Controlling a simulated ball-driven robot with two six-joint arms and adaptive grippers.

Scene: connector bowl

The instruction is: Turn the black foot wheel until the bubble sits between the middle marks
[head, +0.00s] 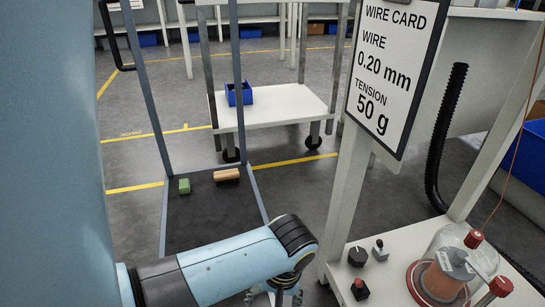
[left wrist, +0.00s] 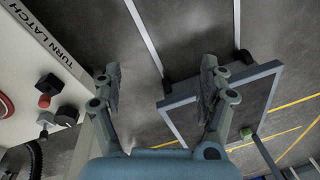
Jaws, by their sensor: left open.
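My left gripper (head: 287,297) is at the bottom of the head view, beside the white bench, with its arm coming in from the left. No foot wheel, bubble or marks can be made out in either view. A black knob with a white line (head: 357,257) stands on the bench; I cannot tell that it is the foot wheel. My right gripper is not in view.
The white bench (head: 390,281) carries a red button (head: 359,288), a small lever (head: 380,250) and a glass jar (head: 449,262). A WIRE CARD sign (head: 389,72) hangs above. A dark low platform cart (head: 205,220) holds green and tan blocks.

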